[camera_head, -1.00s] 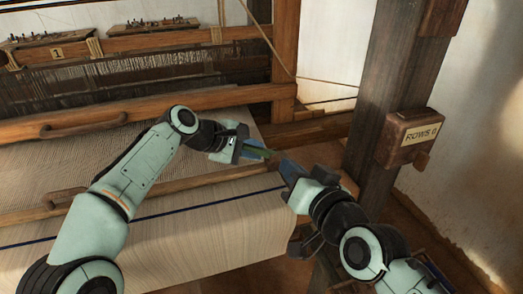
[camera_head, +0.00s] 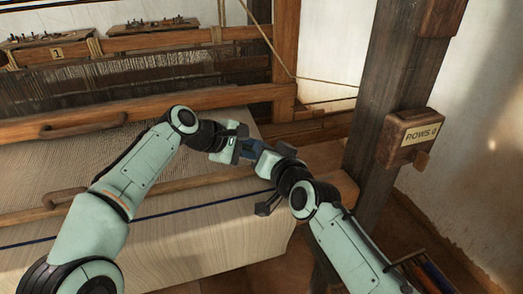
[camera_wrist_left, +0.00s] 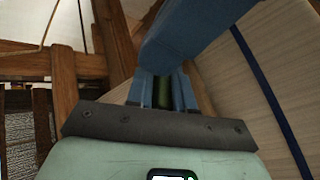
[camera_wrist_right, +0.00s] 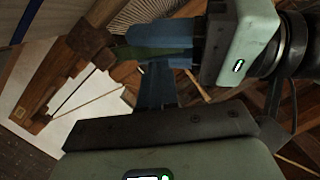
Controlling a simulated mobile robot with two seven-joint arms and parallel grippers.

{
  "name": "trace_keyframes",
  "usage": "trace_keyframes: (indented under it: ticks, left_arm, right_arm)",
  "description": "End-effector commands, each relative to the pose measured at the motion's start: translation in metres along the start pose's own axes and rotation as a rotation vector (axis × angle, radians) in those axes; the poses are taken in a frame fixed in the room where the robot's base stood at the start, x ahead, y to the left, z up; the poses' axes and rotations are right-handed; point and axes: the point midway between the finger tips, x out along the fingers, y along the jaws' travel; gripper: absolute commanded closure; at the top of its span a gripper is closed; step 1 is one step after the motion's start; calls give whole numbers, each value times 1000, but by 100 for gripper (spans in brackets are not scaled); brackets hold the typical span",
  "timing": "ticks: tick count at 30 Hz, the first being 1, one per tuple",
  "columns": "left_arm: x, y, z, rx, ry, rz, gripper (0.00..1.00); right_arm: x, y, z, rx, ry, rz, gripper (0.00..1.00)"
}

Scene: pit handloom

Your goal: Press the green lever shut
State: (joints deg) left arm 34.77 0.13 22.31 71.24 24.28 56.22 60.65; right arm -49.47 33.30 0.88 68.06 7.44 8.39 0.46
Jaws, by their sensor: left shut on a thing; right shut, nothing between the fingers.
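My left gripper (camera_head: 240,149) is shut on a narrow green piece over the right edge of the cloth. The green piece shows between its blue fingers in the left wrist view (camera_wrist_left: 163,97). It also shows along the fingers in the right wrist view (camera_wrist_right: 150,52). It looks like the green lever, but most of it is hidden. My right gripper (camera_head: 264,161) is shut and empty, right against or very near the left fingers. I cannot tell whether it touches the green piece. The head view hides the green piece.
The loom's cloth (camera_head: 190,225) spreads below the arms, with a wooden front bar (camera_head: 170,187) across it. A dark post (camera_head: 385,110) with a "ROWS 0" box (camera_head: 408,137) stands at right. The cloth's front is clear.

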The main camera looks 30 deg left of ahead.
Motion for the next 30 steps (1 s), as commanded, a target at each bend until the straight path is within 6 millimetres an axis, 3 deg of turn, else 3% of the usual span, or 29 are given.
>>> trace_keyframes:
  ticks: [24, 25, 27, 30]
  left_arm:
    - [0, -1, 1, 2, -2, -4, 100]
    - [0, -1, 1, 2, -3, -4, 72]
    - [0, -1, 2, 2, -4, -4, 53]
    - [0, 0, 2, 2, -3, -2, 53]
  right_arm:
    - [13, 0, 19, -60, -10, 12, 100]
    - [13, 0, 20, -60, -11, 12, 100]
    - [13, 0, 20, -60, -12, 12, 100]
    - [13, -1, 19, -60, -9, 12, 100]
